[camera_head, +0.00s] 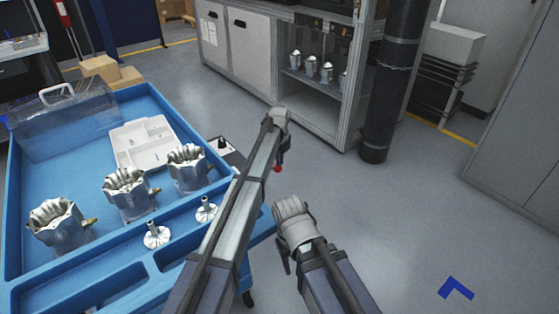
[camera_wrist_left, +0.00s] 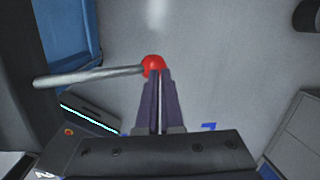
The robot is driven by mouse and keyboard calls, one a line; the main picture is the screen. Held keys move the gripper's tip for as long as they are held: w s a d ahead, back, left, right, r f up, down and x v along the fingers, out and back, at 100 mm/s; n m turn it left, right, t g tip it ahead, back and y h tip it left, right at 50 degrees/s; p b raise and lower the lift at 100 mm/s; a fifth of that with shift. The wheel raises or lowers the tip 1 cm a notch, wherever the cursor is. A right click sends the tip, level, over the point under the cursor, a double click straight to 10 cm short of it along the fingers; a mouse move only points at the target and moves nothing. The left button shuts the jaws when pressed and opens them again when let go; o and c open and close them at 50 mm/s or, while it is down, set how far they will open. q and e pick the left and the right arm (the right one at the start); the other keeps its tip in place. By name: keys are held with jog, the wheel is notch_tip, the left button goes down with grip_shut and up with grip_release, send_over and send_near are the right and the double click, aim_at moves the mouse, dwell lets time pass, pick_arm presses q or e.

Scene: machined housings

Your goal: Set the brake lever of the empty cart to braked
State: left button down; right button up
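A brake lever with a red ball knob (camera_head: 278,168) shows beside the right side of a blue cart (camera_head: 150,94); my left arm hides most of it. In the left wrist view its silver rod (camera_wrist_left: 90,76) runs sideways to the red knob (camera_wrist_left: 153,66). My left gripper (camera_wrist_left: 160,75) has its fingers together, with the tips at the knob and overlapping its lower edge; firm contact cannot be told. The cart in view is not empty: it carries several metal housings (camera_head: 128,194). The lever's setting cannot be read.
On the cart are a white divided tray (camera_head: 145,143), a clear cover (camera_head: 62,120) and small metal parts (camera_head: 156,236). A grey cabinet (camera_head: 243,53) and a black column (camera_head: 392,85) stand behind. The floor to the right is open, with a blue mark (camera_head: 455,288).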

pick_arm(q)
jog(key=shift+s+f, duration=0.1)
jog(key=shift+f, duration=0.15)
dwell(0.4)
jog(key=shift+r, duration=0.1)
jog(key=shift+d+r+p, duration=0.1)
jog(key=shift+r+p, duration=0.25)
notch_tip(320, 180, up, 7)
jog(key=s+p, duration=0.1)
jog(key=p, duration=0.6)
jog(key=shift+s+a, duration=0.2)
jog(key=shift+r, duration=0.1)
